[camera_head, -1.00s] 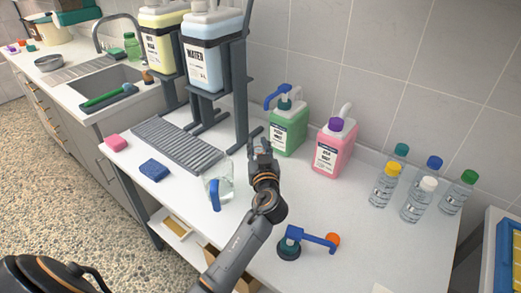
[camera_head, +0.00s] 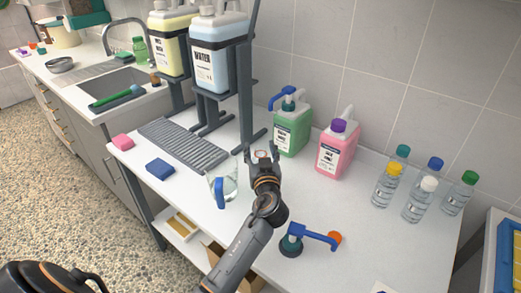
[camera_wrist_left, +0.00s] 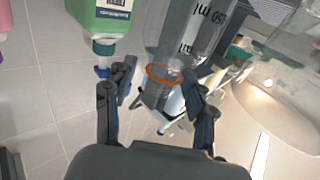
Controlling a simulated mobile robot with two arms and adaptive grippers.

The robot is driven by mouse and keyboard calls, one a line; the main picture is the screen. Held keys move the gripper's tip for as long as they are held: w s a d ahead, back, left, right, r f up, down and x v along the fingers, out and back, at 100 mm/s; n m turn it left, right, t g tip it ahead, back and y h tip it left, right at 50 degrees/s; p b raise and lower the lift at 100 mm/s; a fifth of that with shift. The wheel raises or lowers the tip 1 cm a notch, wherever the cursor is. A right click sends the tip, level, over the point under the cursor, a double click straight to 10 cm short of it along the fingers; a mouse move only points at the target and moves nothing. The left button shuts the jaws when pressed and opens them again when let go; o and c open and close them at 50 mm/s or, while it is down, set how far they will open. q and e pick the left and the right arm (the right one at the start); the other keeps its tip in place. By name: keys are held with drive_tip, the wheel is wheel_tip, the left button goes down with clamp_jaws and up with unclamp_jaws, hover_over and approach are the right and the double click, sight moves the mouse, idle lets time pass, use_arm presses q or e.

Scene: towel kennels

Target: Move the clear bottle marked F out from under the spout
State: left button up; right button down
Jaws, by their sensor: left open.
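A clear bottle with an orange ring at its neck and "ml" print (camera_wrist_left: 185,35) is between and just beyond my left gripper's fingers in the left wrist view. I cannot read an F on it. In the head view only its orange-red ring (camera_head: 261,154) shows clearly, at the fingertips; my gripper hides most of the rest. My left gripper (camera_head: 262,158) is open; its spread fingers (camera_wrist_left: 160,95) show on either side of the neck, and contact cannot be told. The green jug (camera_head: 293,132) with a blue pump spout (camera_head: 277,100) stands just behind. My right gripper is not in view.
A clear pitcher with a blue handle (camera_head: 222,182) stands close left of my gripper, by the grey ribbed tray (camera_head: 185,143). A pink jug (camera_head: 336,152) stands right of the green one. Several capped bottles (camera_head: 418,200) stand further right. A blue-handled pump (camera_head: 312,236) lies in front.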

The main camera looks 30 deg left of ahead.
use_arm(q)
drive_tip(key=v, duration=1.2)
idle(0.4)
